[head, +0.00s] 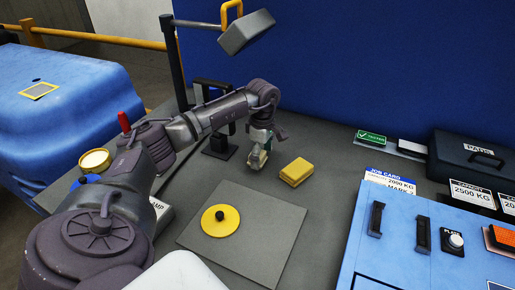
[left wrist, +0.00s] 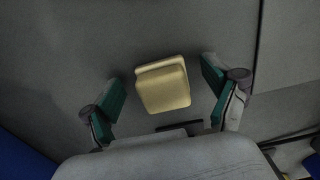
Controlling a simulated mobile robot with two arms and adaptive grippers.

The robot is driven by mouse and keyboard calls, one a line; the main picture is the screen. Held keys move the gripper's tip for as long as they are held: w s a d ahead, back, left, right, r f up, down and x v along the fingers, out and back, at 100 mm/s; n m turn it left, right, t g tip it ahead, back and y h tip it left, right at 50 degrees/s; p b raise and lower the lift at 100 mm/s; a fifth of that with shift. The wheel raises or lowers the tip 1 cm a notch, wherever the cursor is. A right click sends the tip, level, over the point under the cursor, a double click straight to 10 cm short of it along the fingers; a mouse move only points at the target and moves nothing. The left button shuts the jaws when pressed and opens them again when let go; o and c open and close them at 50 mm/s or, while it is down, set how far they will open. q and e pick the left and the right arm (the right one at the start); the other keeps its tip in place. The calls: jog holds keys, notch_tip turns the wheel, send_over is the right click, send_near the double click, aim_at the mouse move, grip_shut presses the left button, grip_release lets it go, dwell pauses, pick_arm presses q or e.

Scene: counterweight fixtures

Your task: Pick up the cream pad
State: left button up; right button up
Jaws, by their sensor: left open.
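The cream pad (left wrist: 163,86) lies on the grey bench top between the two teal-lined fingers of my left gripper in the left wrist view. Clear space shows on both sides of it, so neither finger touches it. My left gripper (head: 259,154) is open and points down over the bench in the head view; its spread fingers also show in the left wrist view (left wrist: 164,92). In the head view, only a pale bit of the pad (head: 254,160) shows beneath the gripper; the rest is hidden. My right gripper is not in view.
A yellow block (head: 296,172) lies just right of the gripper. A grey plate (head: 265,238) with a yellow disc (head: 220,220) lies nearer. A blue panel (head: 400,265) and a dark case (head: 465,160) stand at right. A black stand (head: 219,142) is close behind the arm.

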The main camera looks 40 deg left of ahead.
aim_at(263, 154)
pick_arm(q)
jog(key=c, duration=1.4)
jog(key=shift+r, duration=0.1)
jog(key=shift+r+b, duration=0.3)
jog(key=shift+r, duration=0.25)
notch_tip(263, 154, up, 3)
jog(key=shift+r+b, duration=0.1)
jog(key=shift+b, duration=0.3)
jog(key=d+r, duration=0.2)
jog(key=d, duration=0.2)
jog(key=d+r+b, duration=0.1)
jog(key=d+r, duration=0.1)
jog(key=d, duration=0.1)
jog(key=d+r, duration=0.2)
jog(key=d, duration=0.2)
jog(key=shift+s+d+r+b, duration=0.3)
jog(key=shift+s+d+b, duration=0.05)
jog(key=o, duration=0.7)
jog(key=shift+c, duration=0.2)
jog(key=c, duration=0.5)
